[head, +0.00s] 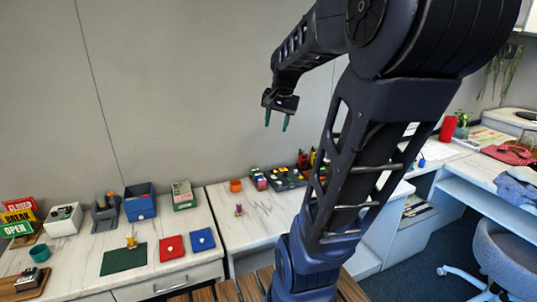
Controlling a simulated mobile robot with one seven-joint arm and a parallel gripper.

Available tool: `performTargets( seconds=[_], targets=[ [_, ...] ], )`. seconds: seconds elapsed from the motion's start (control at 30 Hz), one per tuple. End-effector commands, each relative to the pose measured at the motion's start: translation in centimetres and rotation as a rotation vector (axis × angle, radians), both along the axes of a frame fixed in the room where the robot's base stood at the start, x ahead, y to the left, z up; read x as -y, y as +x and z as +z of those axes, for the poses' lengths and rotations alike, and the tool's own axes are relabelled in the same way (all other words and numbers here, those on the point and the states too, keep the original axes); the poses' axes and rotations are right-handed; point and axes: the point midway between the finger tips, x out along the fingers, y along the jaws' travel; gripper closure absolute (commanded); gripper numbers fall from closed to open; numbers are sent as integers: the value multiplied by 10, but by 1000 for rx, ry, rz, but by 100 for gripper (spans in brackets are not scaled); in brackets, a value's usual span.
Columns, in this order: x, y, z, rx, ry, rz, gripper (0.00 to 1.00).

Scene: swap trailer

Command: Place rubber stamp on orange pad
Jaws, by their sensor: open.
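My gripper (277,121) hangs in the air above the counters, its two green fingertips apart with nothing between them. A small upright yellow-handled object (131,242), perhaps the rubber stamp, stands at the back of a dark green mat (122,262) on the left counter. A small purple and orange object (239,210), too small to name, stands on the middle counter. No clearly orange pad shows. A red square pad (171,252) and a blue square pad (203,242) lie side by side right of the mat, each with a small pale spot.
A blue bin (139,204), a grey dispenser (105,213), a white box (63,219) and signs (19,218) line the back of the left counter. An orange cup (235,186) and a dark tray (285,179) stand on the middle counter. A chair (497,258) is at right.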

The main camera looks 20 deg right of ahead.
Motion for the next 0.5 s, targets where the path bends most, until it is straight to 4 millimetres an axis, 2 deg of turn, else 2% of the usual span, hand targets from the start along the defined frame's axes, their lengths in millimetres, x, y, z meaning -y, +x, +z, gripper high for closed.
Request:
performTargets(
  seconds=[0.03, 0.2, 0.4, 0.5],
  targets=[
    [-13, -15, -1, 12, -22, 65, 54],
    [-47, -60, -12, 41, -104, 295, 54],
    [-73, -105, -30, 70, -195, 523, 54],
    [-80, -119, -37, 78, -227, 597, 54]
  ],
)
